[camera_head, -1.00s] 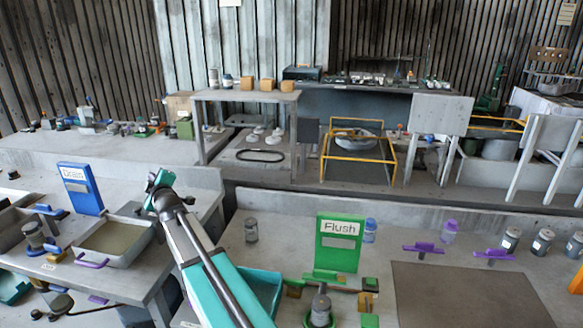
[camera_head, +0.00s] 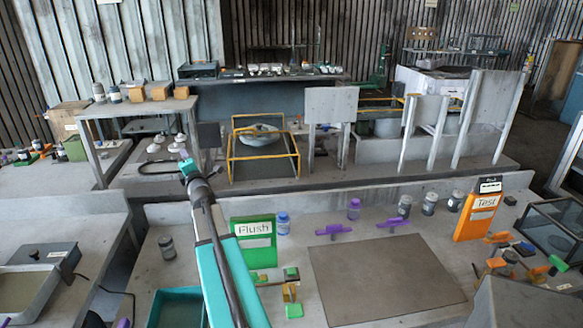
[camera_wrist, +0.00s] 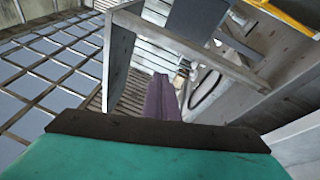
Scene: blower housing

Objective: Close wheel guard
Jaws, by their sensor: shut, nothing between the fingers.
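No part is labelled as the wheel guard. A yellow open frame (camera_head: 264,152) stands low behind the near bench, with a pale rounded part (camera_head: 262,134) inside it; whether this frame is the guard, I cannot tell. My gripper (camera_head: 187,166) is at the end of the raised teal arm, to the left of the yellow frame in the head view and apart from it in the picture. In the wrist view my gripper's purple fingers (camera_wrist: 161,98) are together and empty. A piece of yellow frame (camera_wrist: 285,15) shows at the top right there.
The near bench carries a green Flush sign (camera_head: 254,243), an orange Test sign (camera_head: 480,215), a dark mat (camera_head: 385,278) and several jars. A grey table (camera_head: 134,108) and several grey upright panels (camera_head: 331,105) stand behind. A teal bin (camera_head: 180,308) is beside my arm.

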